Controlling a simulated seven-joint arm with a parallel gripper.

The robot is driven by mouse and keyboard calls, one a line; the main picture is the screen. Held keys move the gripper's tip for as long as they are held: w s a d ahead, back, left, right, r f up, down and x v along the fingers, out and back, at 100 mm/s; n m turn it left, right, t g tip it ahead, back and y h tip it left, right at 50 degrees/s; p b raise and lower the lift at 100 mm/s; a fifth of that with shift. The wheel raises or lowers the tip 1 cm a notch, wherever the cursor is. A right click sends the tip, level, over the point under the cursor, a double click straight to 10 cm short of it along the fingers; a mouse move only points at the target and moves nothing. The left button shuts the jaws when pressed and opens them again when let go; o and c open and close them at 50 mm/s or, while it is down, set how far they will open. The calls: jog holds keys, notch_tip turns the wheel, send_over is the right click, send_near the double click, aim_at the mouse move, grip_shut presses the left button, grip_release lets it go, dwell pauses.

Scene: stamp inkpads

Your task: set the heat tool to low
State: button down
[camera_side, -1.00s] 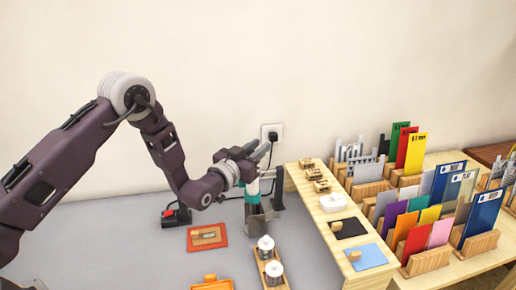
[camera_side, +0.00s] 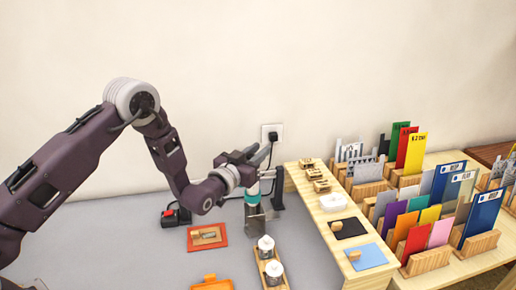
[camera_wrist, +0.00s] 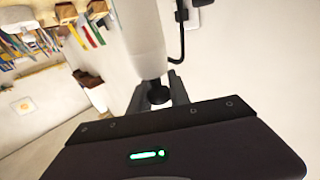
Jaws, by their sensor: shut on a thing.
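The heat tool (camera_side: 252,188) has a pale and teal body and stands upright in a grey holder (camera_side: 254,217) on the grey table. My gripper (camera_side: 256,160) is at its upper end in the side view, shut on it. In the wrist view, the heat tool's pale rounded body (camera_wrist: 142,35) runs up from between the jaws of my gripper (camera_wrist: 158,95). The jaws hide part of the tool. I cannot make out its setting switch or any markings in either view.
A black cord runs to a wall plug (camera_side: 273,136). A wooden shelf (camera_side: 310,205) with stamps and inkpads stands close on the right. A tray with two white-lidded jars (camera_side: 266,246) is in front. A red-orange pad (camera_side: 208,237) lies to the left.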

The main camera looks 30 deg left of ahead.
jog(key=shift+s+f, duration=0.1)
jog(key=shift+f, duration=1.15)
jog(key=c, duration=1.3)
grip_release()
jog(key=shift+o, duration=0.2)
jog(key=shift+r, duration=0.1)
jog(key=s, duration=0.7)
